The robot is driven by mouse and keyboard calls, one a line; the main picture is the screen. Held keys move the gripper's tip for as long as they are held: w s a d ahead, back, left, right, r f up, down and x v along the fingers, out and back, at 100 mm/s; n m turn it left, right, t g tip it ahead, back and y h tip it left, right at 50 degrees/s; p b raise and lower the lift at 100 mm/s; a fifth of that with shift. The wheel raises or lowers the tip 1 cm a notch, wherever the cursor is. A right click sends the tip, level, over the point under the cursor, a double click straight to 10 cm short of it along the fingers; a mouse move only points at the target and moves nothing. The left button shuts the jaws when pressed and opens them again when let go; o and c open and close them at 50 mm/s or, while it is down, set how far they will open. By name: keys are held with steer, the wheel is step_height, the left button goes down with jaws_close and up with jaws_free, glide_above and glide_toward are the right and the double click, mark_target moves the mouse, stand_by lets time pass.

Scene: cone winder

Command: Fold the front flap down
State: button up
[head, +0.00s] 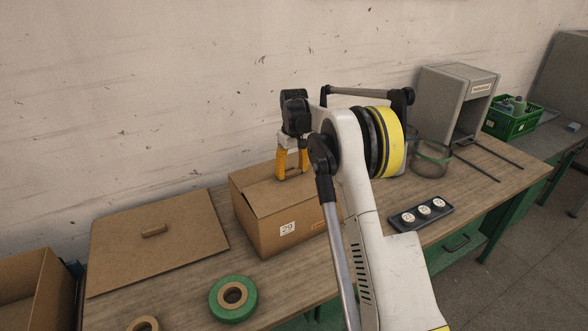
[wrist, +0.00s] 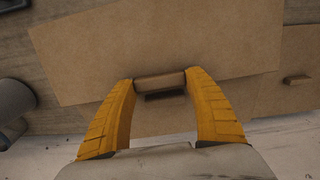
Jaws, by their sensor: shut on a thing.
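The cardboard box (head: 262,232) stands on the workbench, with a white label reading 29 on its front. Brown flap panels cover at least part of its top; which one is the front flap I cannot tell. My gripper (head: 291,178) points down at the box top in the head view. In the wrist view my gripper (wrist: 161,82) has its yellow fingers shut on a small brown tab (wrist: 159,81) beside a cardboard panel (wrist: 105,62). A dark slot shows just beside the tab. My arm hides the box's right side in the head view.
A flat cardboard panel with a small handle (head: 135,260) lies left of the box. A green tape roll (head: 218,312) lies in front. A dark tray with several round dials (head: 423,213), a wire basket (head: 431,165) and a grey machine (head: 443,98) stand to the right.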

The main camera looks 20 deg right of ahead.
steer(key=shift+w+a+f+b, duration=0.1)
steer(key=shift+w+f+b, duration=0.15)
steer(key=shift+f, duration=0.4)
steer(key=shift+w+f+b, duration=0.15)
steer(key=shift+w+f, duration=0.05)
steer(key=shift+f, duration=0.4)
steer(key=o, duration=1.4)
steer(key=shift+w+f, duration=0.1)
steer(key=r, duration=1.2)
steer(key=shift+s, duration=0.4)
steer(key=shift+r, duration=0.1)
